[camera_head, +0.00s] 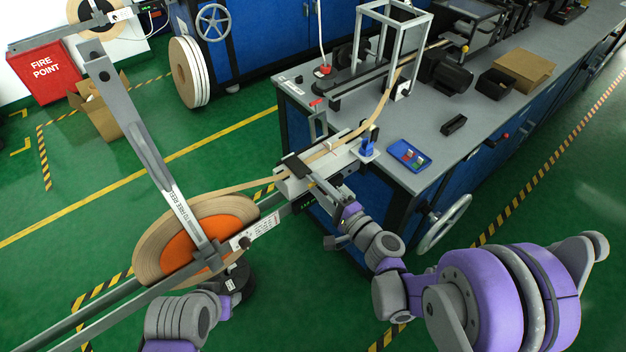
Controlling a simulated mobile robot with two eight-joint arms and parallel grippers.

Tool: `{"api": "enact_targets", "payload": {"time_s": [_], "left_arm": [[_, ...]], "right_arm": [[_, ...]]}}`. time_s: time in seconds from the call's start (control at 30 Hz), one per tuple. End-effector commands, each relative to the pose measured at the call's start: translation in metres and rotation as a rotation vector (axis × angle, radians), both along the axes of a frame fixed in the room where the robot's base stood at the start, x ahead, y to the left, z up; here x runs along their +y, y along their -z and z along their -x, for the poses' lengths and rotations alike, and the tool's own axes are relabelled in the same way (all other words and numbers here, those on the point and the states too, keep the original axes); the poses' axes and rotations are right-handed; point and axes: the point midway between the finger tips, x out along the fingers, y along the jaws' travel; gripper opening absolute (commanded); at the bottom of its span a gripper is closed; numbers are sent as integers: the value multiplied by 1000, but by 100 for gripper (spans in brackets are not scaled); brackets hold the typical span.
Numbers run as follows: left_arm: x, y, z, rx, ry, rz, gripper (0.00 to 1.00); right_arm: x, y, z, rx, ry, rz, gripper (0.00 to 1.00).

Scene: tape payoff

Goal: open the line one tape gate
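A tan tape runs from a large reel with an orange hub (193,246) to a pale guide block (318,165) at the bench's near corner, then up through a grey frame (397,40). A dark plate (298,166) sits across the tape on the block; I cannot tell for sure whether this is the line one gate or how far open it is. My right gripper (325,188) is at the near side of the block, close beside or touching it; its fingertips are too small to read. My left arm is low by the reel; its gripper (238,283) is partly hidden and its fingers are unclear.
A long grey arm (140,130) slants over the reel. The bench (400,135) holds a blue tray (409,155), a small black box (454,124) and a cardboard box (522,68). A handwheel (445,222) juts from the bench's near side. Green floor at left is mostly clear.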

Motion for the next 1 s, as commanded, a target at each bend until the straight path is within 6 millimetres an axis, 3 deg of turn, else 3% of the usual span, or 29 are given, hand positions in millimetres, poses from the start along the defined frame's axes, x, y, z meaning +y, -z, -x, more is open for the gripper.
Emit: {"api": "enact_targets", "payload": {"time_s": [0.2,0.5,0.53,0.73,1.0], "left_arm": [[0,-3,0,-1,0,0,50],[0,-3,0,-1,0,0,50],[0,-3,0,-1,0,0,50],[0,-3,0,-1,0,0,50],[0,-3,0,-1,0,0,50]], "right_arm": [[13,0,-17,0,-1,0,40],[14,0,-19,0,-1,0,40],[14,0,-19,0,-1,0,38],[14,0,-19,0,-1,0,2],[14,0,-19,0,0,0,0]]}}
